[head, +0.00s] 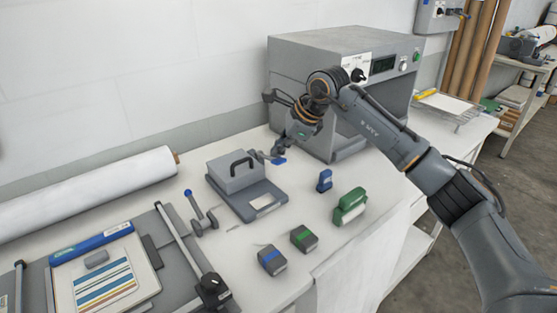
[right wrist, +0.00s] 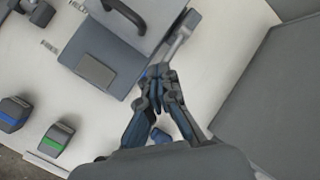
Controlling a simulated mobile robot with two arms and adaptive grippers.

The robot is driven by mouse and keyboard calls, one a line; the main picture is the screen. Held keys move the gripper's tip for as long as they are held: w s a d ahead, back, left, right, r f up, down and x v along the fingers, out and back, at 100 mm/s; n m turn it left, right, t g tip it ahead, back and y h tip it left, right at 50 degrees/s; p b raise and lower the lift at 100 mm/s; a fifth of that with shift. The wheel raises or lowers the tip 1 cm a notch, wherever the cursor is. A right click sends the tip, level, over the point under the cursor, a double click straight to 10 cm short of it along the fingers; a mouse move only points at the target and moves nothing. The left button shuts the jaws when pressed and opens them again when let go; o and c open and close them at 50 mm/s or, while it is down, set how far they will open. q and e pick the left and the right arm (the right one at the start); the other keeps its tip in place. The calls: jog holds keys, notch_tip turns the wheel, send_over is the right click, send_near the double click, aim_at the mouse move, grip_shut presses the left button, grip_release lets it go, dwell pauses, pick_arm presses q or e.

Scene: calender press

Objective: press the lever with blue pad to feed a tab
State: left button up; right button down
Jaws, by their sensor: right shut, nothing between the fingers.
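The feeder is a grey box with a black handle (head: 235,170) on a flat grey base. A thin lever sticks out from its right side and ends in a blue pad (head: 278,161). My right gripper (head: 281,143) is shut and empty, pointing down just above and behind the pad. In the right wrist view the closed fingertips (right wrist: 156,82) overlap the end of the pale lever (right wrist: 179,43), and the pad is mostly hidden behind them. I cannot tell whether they touch it. No tab is clearly seen. My left gripper is not in view.
A large grey press (head: 305,75) stands close behind the gripper. Small blue (head: 325,181) and green (head: 350,206) tools stand in front, with blue-marked (head: 272,261) and green-marked (head: 304,239) blocks nearby. A trimmer (head: 212,288) and a white roll (head: 90,190) lie left.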

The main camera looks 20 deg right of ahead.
jog(key=shift+s+d+f+b, duration=0.1)
jog(key=shift+s+f+b, duration=0.05)
jog(key=shift+f+b, duration=0.4)
jog(key=shift+s+f+b, duration=0.15)
jog(key=shift+f+b, duration=0.2)
jog(key=shift+f, duration=0.4)
dwell(0.9)
jog(key=shift+r, duration=0.15)
dwell(0.4)
jog(key=shift+w+r+p, duration=0.25)
jog(key=shift+r+p, duration=0.45)
jog(key=shift+r, duration=0.1)
jog(key=shift+w+r+p, duration=0.2)
jog(key=shift+r+p, duration=0.45)
jog(key=shift+r, duration=0.15)
jog(key=shift+r, duration=0.15)
jog(key=r+p, duration=0.2)
jog(key=r, duration=0.1)
jog(key=w+r+p, duration=0.1)
jog(key=p, duration=0.1)
jog(key=shift+a+r, duration=0.35)
